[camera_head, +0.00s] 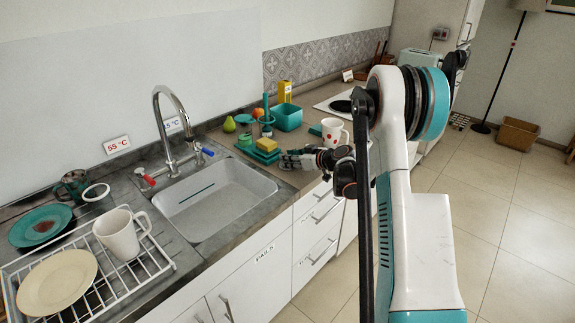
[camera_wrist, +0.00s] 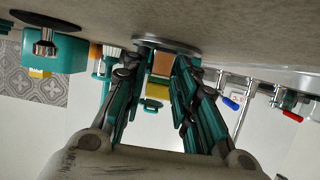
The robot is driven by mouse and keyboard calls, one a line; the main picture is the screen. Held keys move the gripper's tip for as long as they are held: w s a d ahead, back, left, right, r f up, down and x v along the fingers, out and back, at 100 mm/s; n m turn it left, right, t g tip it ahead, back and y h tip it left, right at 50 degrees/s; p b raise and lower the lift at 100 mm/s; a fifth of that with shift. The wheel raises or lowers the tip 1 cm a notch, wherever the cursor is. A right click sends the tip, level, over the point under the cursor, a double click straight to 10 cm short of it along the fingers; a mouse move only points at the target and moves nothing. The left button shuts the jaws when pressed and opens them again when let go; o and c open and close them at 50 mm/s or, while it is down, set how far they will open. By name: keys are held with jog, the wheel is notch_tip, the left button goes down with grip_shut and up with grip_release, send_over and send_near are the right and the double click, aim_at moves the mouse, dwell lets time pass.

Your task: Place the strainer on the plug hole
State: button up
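The strainer seems to be the round grey metal disc (camera_wrist: 167,43) lying on the counter in the wrist view, which shows the scene upside down. My gripper (camera_wrist: 156,65) is open, with its teal-padded fingers on either side of an empty gap and their tips close to the disc. I cannot tell whether they touch it. In the head view my gripper (camera_head: 288,161) is low over the counter, just right of the sink (camera_head: 216,203). The strainer is not clear there. A dark slot shows in the sink, but I cannot make out a round plug hole.
The tap (camera_head: 172,125) rises behind the sink. A dish rack (camera_head: 158,262) with a white mug stands left.

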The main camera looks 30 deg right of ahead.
grip_shut()
notch_tip(320, 180, up, 20)
jog(key=p, duration=0.6)
jog(key=s+a+f, duration=0.2)
jog(key=s+a, duration=0.6)
jog(key=a, duration=0.3)
jog(key=s+a+f, duration=0.1)
jog(key=s+a, duration=0.8)
jog(key=a, duration=0.3)
jog(key=shift+s+a+f+m+h+b, duration=0.15)
jog(key=shift+a+f+m+h+b, duration=0.15)
jog(key=shift+f+b, duration=0.1)
